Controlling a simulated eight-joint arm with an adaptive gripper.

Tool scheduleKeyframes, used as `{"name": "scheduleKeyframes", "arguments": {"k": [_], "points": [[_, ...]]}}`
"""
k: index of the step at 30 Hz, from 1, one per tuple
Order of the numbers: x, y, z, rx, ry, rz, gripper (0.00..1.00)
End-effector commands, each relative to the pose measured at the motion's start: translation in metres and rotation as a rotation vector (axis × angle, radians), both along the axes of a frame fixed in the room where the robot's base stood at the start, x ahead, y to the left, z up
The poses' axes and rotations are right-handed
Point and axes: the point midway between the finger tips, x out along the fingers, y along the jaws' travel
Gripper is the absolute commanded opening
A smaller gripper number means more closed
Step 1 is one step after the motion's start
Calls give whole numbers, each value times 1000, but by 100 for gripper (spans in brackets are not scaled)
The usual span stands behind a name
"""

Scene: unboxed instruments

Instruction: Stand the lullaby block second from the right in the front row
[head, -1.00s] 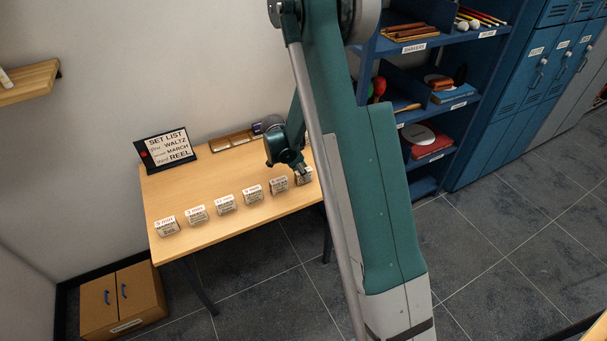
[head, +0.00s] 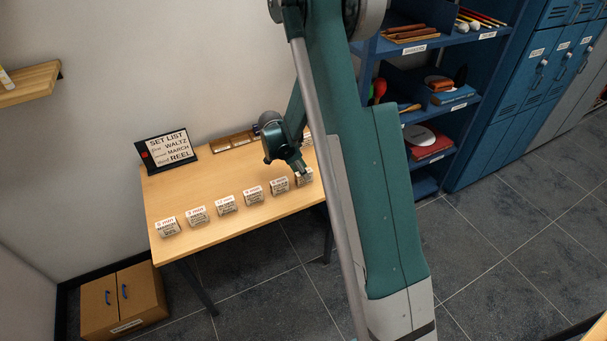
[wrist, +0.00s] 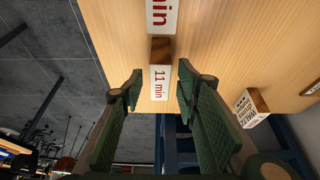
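Several small label-faced blocks stand in a slanting front row on the table (head: 215,240); the leftmost (head: 167,228) reads like "5 min". The second from the right (head: 279,186) and the rightmost (head: 304,178) stand close together. I cannot read "lullaby" on any block. My gripper (head: 300,168) is right at the rightmost block. In the wrist view my gripper (wrist: 160,72) has its green fingers apart, with an "11 min" block (wrist: 160,83) between the tips. Contact on either side is not visible. Another "min" block (wrist: 160,14) is just beyond it.
A wooden tray (head: 232,141) lies at the table's back. A "WALTZ" block (wrist: 252,107) is right of my fingers. Blue shelves (head: 425,130) stand right of the table.

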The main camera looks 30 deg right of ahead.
Motion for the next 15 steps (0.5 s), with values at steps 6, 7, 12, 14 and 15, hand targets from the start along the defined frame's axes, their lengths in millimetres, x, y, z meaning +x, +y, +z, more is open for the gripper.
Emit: {"name": "scheduleKeyframes", "arguments": {"k": [6,7,12,14,15], "points": [[0,12,29,0,1,2,31],[0,14,33,0,1,2,31],[0,23,56,0,0,1,31],[0,26,63,0,0,1,31],[0,28,67,0,0,1,31]]}}
